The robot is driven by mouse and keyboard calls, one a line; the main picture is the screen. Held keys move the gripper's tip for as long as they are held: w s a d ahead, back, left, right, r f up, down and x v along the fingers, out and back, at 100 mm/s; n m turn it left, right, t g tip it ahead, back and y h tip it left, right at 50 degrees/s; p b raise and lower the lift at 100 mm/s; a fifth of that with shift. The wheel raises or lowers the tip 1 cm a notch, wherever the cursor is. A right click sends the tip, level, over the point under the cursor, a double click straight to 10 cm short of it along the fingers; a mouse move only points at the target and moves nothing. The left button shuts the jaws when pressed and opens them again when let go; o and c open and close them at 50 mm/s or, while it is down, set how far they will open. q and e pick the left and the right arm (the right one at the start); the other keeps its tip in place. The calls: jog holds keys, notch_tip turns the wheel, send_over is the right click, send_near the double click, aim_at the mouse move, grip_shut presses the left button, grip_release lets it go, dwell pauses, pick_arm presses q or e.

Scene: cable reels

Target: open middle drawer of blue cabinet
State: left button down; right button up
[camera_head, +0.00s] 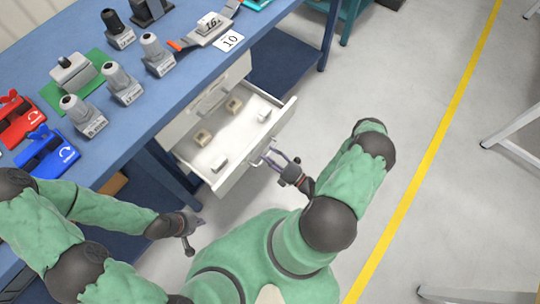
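A cabinet with pale drawers sits under the blue workbench (185,98). One drawer (232,177) is pulled out, and a shut drawer front (212,98) with a handle shows above it. Whether another drawer lies below is hidden. Several small pale blocks lie inside the open drawer. My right gripper (269,157) is at the front of the open drawer, with its fingers at the handle; its grip is too small to make out. My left gripper (195,236) is open and empty, in front of the bench and left of the drawer.
White table legs (512,142) stand at far right.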

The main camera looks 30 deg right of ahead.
jog(key=shift+s, duration=0.1)
jog(key=v, duration=1.1)
jog(key=shift+s, duration=0.4)
jog(key=shift+d+f, duration=0.1)
jog(key=shift+d, duration=0.05)
